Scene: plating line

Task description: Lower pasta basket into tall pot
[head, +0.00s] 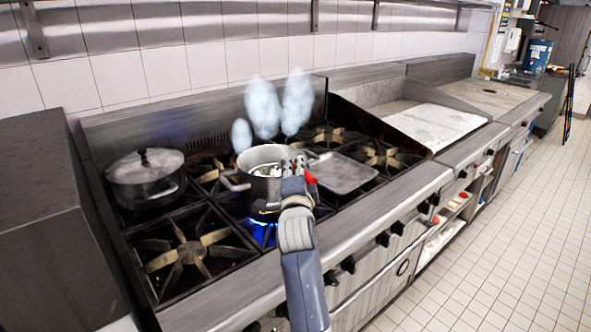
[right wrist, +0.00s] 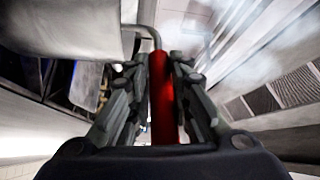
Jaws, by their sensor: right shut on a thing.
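A steel pot (head: 262,193) with side handles stands on a burner with a blue flame, steam rising above it. Something pale shows inside its rim, but I cannot make out whether it is a basket or the pot's contents. My right gripper (head: 293,166) is at the pot's near right side. It is shut on a red handle (head: 310,178). In the right wrist view the red handle (right wrist: 162,100) runs between the fingers, and a bent metal rod (right wrist: 150,34) leads from it towards a grey metal body (right wrist: 75,28). My left gripper is out of view.
A lidded pot (head: 146,188) stands on the left burner. A flat grey pan (head: 342,173) lies right of the steaming pot. The front left burner (head: 190,253) is empty. A flat griddle (head: 435,123) lies further right, and the tiled floor is clear.

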